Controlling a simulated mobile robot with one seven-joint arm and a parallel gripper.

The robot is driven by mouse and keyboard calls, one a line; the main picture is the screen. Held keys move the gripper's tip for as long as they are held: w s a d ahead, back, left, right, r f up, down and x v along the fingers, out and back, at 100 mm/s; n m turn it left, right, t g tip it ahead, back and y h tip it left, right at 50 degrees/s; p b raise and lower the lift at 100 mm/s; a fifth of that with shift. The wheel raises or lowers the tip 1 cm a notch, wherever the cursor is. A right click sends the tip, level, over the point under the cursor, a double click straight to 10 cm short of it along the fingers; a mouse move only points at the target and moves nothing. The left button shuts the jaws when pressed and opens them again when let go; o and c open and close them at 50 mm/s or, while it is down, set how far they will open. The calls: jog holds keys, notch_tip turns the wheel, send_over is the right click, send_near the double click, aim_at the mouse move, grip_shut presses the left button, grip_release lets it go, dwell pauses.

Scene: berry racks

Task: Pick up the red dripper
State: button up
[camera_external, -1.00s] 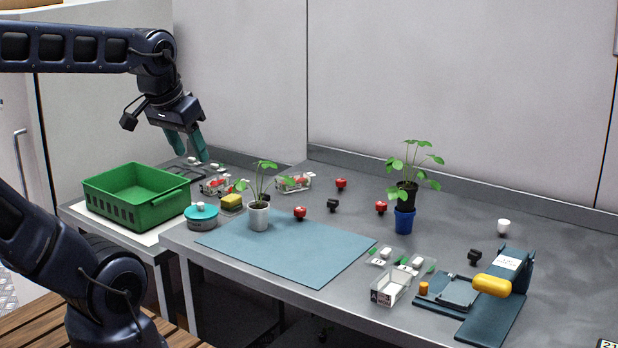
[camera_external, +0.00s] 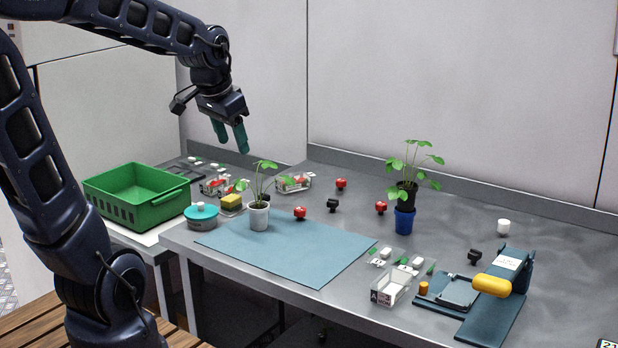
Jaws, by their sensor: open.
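Three small red drippers show on the grey table: one (camera_external: 300,213) on the blue mat's back edge, one (camera_external: 341,184) farther back, and one (camera_external: 381,207) to the left of the plant in the blue pot. I cannot tell which of them the task names. My gripper (camera_external: 232,142) has green fingers that point down, apart and empty. It hangs in the air above the table's back left, to the left of all three drippers and higher than them.
A white-potted plant (camera_external: 259,214) stands on the blue mat (camera_external: 310,252). A blue-potted plant (camera_external: 404,220) stands at centre right. A black dripper (camera_external: 332,205) sits between the red ones. Clear boxes (camera_external: 293,183), a teal tin (camera_external: 201,219) and a green crate (camera_external: 160,213) are at left.

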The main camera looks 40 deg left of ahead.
jog(key=w+a+f+m+h, duration=0.1)
jog(key=w+f, duration=0.3)
jog(key=w, duration=0.3)
jog(key=w+a+f+m, duration=0.2)
jog(key=w+f, duration=0.2)
jog(key=w, duration=0.4)
jog(key=m+h, duration=0.1)
jog(key=h, duration=0.1)
send_near(299, 207)
jog(key=x, duration=0.3)
jog(key=shift+d+f, duration=0.2)
jog(key=shift+d, duration=0.1)
jog(key=shift+x, duration=2.6)
jog(key=shift+a, duration=0.2)
jog(key=c, duration=1)
jog(key=shift+r, duration=0.1)
jog(key=shift+c, duration=0.2)
